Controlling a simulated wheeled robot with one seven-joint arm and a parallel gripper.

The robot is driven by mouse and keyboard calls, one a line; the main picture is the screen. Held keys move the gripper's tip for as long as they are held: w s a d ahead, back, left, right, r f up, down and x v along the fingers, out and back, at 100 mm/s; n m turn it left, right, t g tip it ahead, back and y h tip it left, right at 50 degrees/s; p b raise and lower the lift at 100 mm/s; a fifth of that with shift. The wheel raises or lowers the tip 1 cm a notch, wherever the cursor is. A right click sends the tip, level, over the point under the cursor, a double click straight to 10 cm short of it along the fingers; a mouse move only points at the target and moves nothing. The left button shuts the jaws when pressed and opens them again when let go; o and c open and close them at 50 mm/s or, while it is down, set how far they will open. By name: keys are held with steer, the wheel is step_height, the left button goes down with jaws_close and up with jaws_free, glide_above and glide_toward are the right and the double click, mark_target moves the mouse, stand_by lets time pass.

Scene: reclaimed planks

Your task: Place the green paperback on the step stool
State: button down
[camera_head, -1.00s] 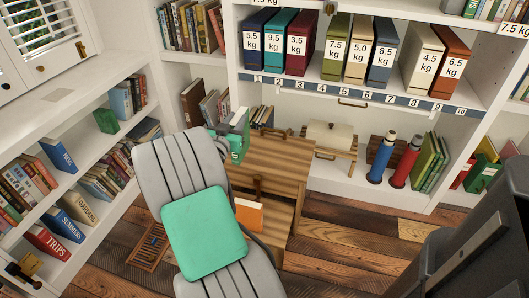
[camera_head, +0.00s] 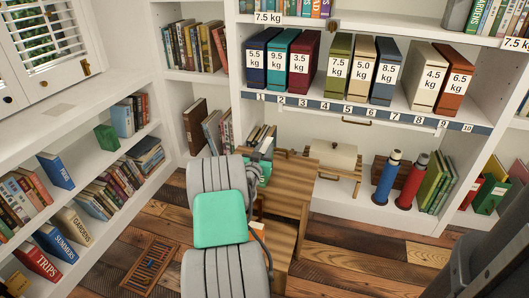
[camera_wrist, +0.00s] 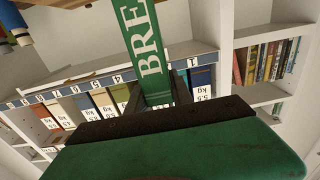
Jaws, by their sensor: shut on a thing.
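The green paperback (camera_wrist: 143,45) is in my gripper (camera_wrist: 156,92), its spine lettered "BRE" in white and pointing away from the wrist in the wrist view. The jaws are shut on it. In the head view my gripper (camera_head: 262,155) and a small green part of the paperback (camera_head: 264,173) show just behind my arm, which hides much of both. The wooden step stool (camera_head: 288,188) stands right of my arm, with its upper board partly visible. The paperback appears at the stool's left edge in the picture; I cannot tell whether they touch.
An orange book (camera_head: 258,230) shows low beside the stool, mostly hidden by my arm. A cream box (camera_head: 332,156) on a small wooden stand, a blue bottle (camera_head: 387,180) and a red bottle (camera_head: 411,183) stand behind. A slatted wooden piece (camera_head: 150,265) lies on the floor at left.

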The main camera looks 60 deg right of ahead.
steer(key=c, duration=1.1)
jaws_free()
